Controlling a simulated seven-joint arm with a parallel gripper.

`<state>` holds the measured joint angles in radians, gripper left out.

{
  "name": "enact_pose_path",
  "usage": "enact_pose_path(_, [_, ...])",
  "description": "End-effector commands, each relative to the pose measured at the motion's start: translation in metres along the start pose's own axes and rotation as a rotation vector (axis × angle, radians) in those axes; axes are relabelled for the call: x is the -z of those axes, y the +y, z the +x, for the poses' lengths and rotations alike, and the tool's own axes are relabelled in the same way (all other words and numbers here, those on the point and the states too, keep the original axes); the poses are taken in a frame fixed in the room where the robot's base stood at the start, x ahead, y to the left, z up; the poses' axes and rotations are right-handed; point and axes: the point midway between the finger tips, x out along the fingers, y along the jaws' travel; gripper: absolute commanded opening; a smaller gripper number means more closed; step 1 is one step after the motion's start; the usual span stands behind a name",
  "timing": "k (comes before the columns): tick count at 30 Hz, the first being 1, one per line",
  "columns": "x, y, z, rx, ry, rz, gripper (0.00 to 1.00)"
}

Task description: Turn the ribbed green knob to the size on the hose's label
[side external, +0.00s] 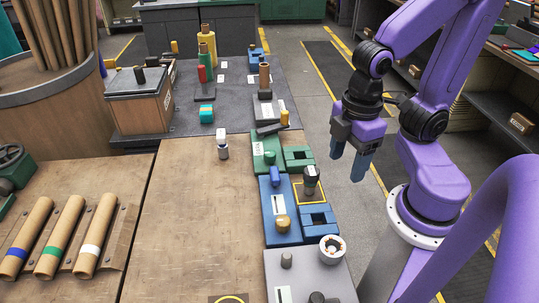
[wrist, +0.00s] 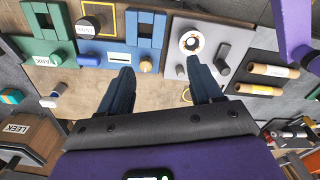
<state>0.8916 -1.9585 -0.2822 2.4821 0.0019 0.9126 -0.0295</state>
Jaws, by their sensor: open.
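A green knob (side external: 270,157) stands on a green panel (side external: 258,165) at the right edge of the bench. In the wrist view the knob (wrist: 57,57) is at the left; its ribs and setting are too small to read. A white label on the panel has unclear lettering. My gripper (side external: 348,160) is open and empty, raised to the right of the panels. In the wrist view its fingertips (wrist: 159,66) point toward the blue and grey panels, apart from the knob.
A blue panel (side external: 270,220) with a brass knob (side external: 283,224) and a grey panel (side external: 275,262) bearing a white ring (side external: 332,249) lie nearer. Banded tubes (side external: 63,237) lie left.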

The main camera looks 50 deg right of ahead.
Motion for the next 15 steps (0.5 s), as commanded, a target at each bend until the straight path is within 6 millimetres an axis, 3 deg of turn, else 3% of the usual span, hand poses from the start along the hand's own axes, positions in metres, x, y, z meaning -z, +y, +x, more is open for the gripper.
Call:
enact_pose_path(5, [0.029, 0.035, 0.000, -0.004, -0.008, 0.017, 0.65])
enact_pose_path(9, [0.051, 0.077, 0.002, -0.005, -0.013, 0.024, 0.65])
enact_pose_path(15, [0.068, 0.146, 0.010, -0.006, -0.021, 0.035, 0.65])
